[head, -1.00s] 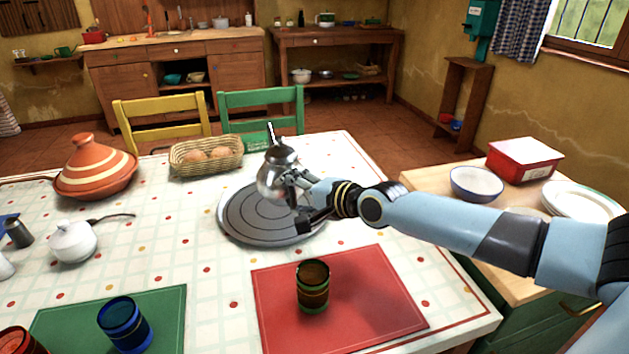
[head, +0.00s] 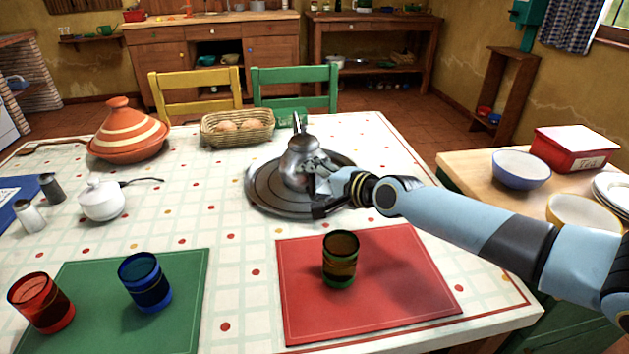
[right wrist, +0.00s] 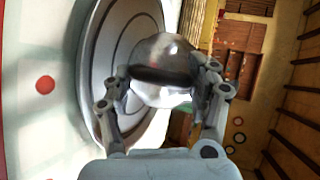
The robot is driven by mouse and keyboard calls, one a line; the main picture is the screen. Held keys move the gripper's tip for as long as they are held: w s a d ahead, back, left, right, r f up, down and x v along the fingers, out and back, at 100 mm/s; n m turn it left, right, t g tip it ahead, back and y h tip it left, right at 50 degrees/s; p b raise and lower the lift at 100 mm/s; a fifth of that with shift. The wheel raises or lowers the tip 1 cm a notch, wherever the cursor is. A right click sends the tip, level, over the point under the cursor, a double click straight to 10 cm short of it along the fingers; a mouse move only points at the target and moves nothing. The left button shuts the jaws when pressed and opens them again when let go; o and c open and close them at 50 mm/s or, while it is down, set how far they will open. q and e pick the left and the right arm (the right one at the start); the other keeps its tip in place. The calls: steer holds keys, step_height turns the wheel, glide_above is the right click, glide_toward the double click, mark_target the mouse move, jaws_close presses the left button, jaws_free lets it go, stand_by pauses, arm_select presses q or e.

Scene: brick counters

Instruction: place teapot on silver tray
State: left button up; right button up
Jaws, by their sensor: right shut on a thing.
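The silver teapot (head: 298,160) is over the round grey tray (head: 268,196) on the table, upright in the head view. Its base appears at or just above the tray; I cannot tell if it touches. My right gripper (head: 318,182) is shut on the teapot from the right side. In the right wrist view the teapot (right wrist: 164,70) sits between the two fingers (right wrist: 160,88), with the ringed tray (right wrist: 122,30) behind it. The gripper hides part of the teapot in the head view. My left gripper is not in view.
A red placemat (head: 400,285) with an amber glass (head: 341,258) lies in front of the tray. A bread basket (head: 237,128) stands behind it, and an orange tagine (head: 128,132) and white sugar bowl (head: 101,200) stand left. A side counter (head: 470,165) is right.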

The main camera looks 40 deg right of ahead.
steer(key=o, duration=1.7)
steer(key=shift+o, duration=0.2)
steer(key=shift+s+r, duration=0.15)
steer(key=p+v, duration=0.6)
steer(key=v, duration=0.5)
steer(key=shift+s, duration=0.35)
steer(key=shift+r, duration=0.1)
